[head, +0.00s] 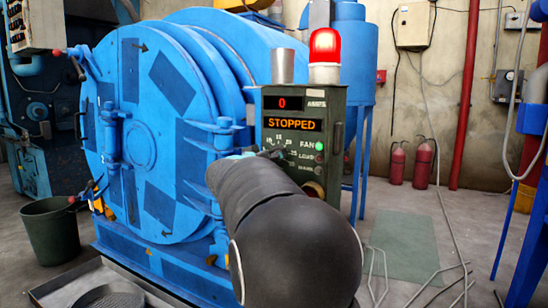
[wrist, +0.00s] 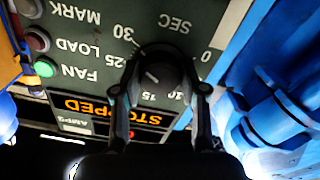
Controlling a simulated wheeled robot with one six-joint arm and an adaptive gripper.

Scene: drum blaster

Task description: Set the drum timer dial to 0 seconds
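The timer dial (wrist: 163,74) is a dark round knob on the green control panel (wrist: 225,28), which appears upside down in the wrist view. Numbers including 0, 10, 15, 25 and 30 and the word SEC ring it. A short white mark on its face lies left of its centre, on the 25 side, away from the 0. My gripper (wrist: 164,88) has one finger on each side of the dial, and both appear to touch it. In the head view my arm and gripper (head: 262,154) reach the panel (head: 331,135) and hide the dial.
The panel display (head: 292,124) reads STOPPED, with a red 0 above it. A green FAN button (head: 319,146) is lit. The blue drum blaster (head: 142,148) stands left of the panel, with blue clamp parts close by. A red beacon (head: 325,47) and metal cup (head: 283,66) sit on top.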

